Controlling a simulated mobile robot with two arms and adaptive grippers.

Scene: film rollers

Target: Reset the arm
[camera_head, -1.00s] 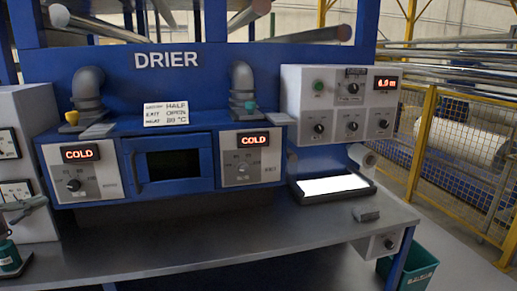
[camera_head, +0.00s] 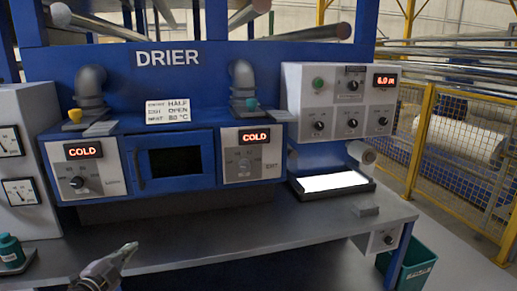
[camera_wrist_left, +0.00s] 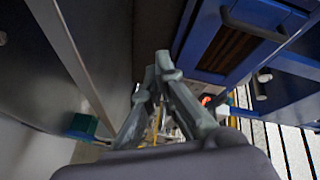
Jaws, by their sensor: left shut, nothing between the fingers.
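My left gripper (camera_head: 128,250) is low at the front left in the head view, over the front part of the grey bench (camera_head: 240,236). Its fingers are shut and hold nothing. In the left wrist view the fingers of my left gripper (camera_wrist_left: 160,62) meet at their tips, with the blue drier front to the right. My right gripper is not in view.
The blue drier (camera_head: 168,60) stands at the back of the bench, with two COLD displays. A white control box (camera_head: 345,105) and a tray (camera_head: 335,184) are at the right. A yellow fence (camera_head: 455,165) is beyond.

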